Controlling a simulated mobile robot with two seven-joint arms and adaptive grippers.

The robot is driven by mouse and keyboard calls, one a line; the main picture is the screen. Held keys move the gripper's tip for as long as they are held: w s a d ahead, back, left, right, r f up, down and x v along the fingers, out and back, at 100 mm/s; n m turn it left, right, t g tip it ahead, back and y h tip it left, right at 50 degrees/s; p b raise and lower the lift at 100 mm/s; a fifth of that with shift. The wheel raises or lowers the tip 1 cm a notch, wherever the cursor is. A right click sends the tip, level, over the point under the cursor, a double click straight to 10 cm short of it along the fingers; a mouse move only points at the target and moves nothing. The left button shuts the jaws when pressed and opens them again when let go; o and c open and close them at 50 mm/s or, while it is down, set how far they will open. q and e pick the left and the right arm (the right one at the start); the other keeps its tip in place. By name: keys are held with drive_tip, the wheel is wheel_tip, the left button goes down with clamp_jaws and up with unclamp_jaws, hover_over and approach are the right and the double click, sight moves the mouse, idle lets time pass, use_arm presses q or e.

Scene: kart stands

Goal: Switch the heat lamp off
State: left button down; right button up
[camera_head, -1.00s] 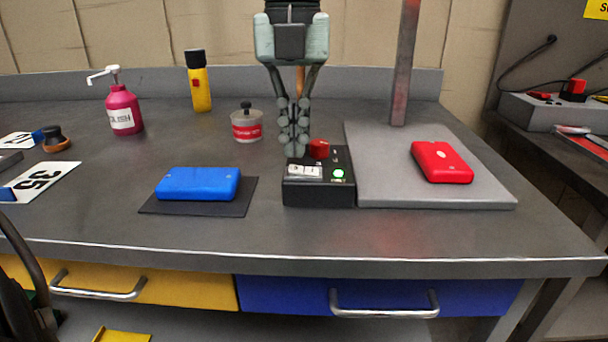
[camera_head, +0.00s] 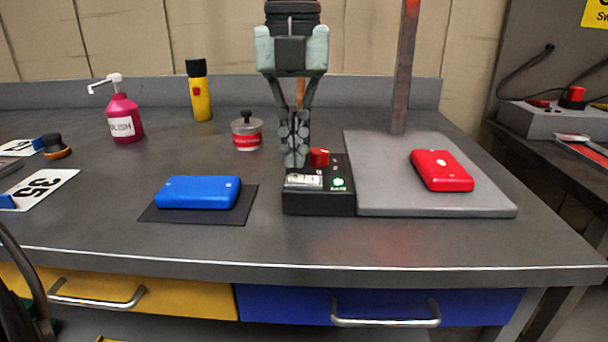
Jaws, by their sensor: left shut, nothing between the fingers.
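A black control box (camera_head: 319,203) stands at the left edge of a grey plate. It carries a red knob (camera_head: 319,157), a lit green light (camera_head: 338,184) and a pale panel (camera_head: 303,181) whose marks are too small to read. The heat lamp's post (camera_head: 402,75) rises from the back of the plate, with a red glow near its top; the lamp head is out of view. My left gripper (camera_head: 295,160) is shut and empty, pointing down at the back left of the box, left of the knob. Whether it touches the box I cannot tell. My right gripper is not in view.
A red case (camera_head: 441,170) lies on the grey plate (camera_head: 395,190). A blue case (camera_head: 198,192) lies on a dark mat (camera_head: 158,215). A clear jar (camera_head: 247,134), a pink pump bottle (camera_head: 124,120) and a yellow bottle (camera_head: 201,95) stand behind. The bench front is clear.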

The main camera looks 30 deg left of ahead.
sight(295, 177)
use_arm(q)
drive_tip(key=shift+f+b, duration=0.95)
drive_tip(key=shift+f, duration=0.15)
idle(0.9)
drive_tip(key=shift+r, duration=0.15)
drive_tip(key=shift+r+p, duration=2.45)
drive_tip(key=shift+r, duration=0.95)
